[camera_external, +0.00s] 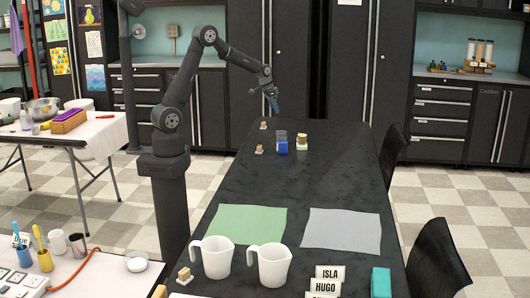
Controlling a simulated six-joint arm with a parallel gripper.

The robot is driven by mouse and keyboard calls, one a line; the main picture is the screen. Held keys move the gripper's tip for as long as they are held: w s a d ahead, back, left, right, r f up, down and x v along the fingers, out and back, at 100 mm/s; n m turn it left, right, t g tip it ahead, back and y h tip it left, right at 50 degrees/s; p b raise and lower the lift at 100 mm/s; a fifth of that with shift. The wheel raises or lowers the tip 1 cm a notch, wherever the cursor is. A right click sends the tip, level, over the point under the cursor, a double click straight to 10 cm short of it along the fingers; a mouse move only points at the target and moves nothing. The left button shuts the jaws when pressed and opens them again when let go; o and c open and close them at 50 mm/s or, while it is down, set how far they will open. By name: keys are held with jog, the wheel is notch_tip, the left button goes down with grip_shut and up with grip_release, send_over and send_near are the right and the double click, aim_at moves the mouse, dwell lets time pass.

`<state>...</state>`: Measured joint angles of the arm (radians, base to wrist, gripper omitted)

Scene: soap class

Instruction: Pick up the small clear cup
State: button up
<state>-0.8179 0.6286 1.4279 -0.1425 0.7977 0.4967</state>
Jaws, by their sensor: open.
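A small clear cup-like vessel (282,135) stands upright on the far part of the dark table (335,180), with a blue part at its bottom. Whether the blue is its contents or a block in front is too small to tell. My gripper (273,103) hangs above and slightly left of this vessel, apart from it, pointing down. It is open, and nothing shows between its fingers.
A small tan and pale green item (302,142) stands just right of the vessel. Small wooden blocks (259,150) lie to the left. Two white pitchers (268,264), a green mat (246,223) and a grey mat (342,231) are nearer. The table's middle is clear.

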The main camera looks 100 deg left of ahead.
jog(key=shift+n+t+y, duration=0.3)
jog(key=shift+n, duration=0.5)
jog(key=shift+s+d+f+x, duration=0.15)
jog(key=shift+s+x, duration=0.1)
jog(key=shift+x, duration=2.55)
jog(key=shift+s+d+f+x, duration=0.1)
jog(key=shift+s+d+x, duration=0.15)
jog(key=shift+x, duration=2.55)
jog(key=shift+s+d+f+x, duration=0.1)
jog(key=shift+s+x, duration=0.1)
jog(key=shift+x, duration=2.6)
jog(key=c, duration=1.1)
